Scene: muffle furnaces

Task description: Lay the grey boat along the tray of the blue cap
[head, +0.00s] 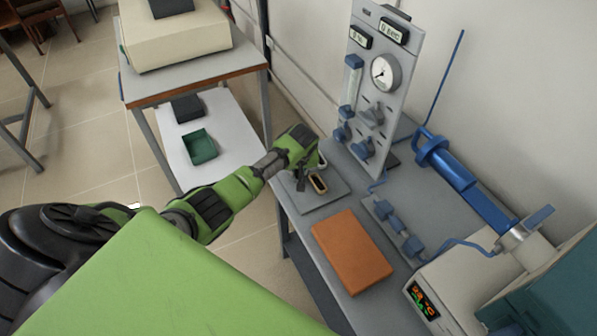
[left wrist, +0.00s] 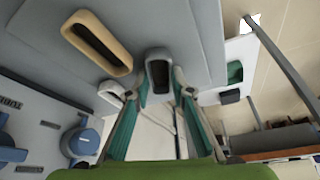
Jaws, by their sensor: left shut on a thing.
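My left gripper (head: 304,178) is over a flat grey plate (head: 325,194) near the far end of the bench. In the left wrist view it is shut on the grey boat (left wrist: 158,76), a small hollow dish held between the fingertips. In the head view the gripper mostly hides this boat. A tan boat (head: 318,183) lies on the plate beside the gripper; it also shows in the left wrist view (left wrist: 122,68). The blue cap (head: 432,149), with a long blue part (head: 462,178) running from it, lies at the right. My right gripper is out of view.
An orange block (head: 350,251) lies nearer on the bench (head: 386,283). A gas panel with a gauge (head: 385,72) stands behind. Blue fittings (head: 395,228) and a silver tube end (head: 530,245) on a unit with a display (head: 422,300) are to the right.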

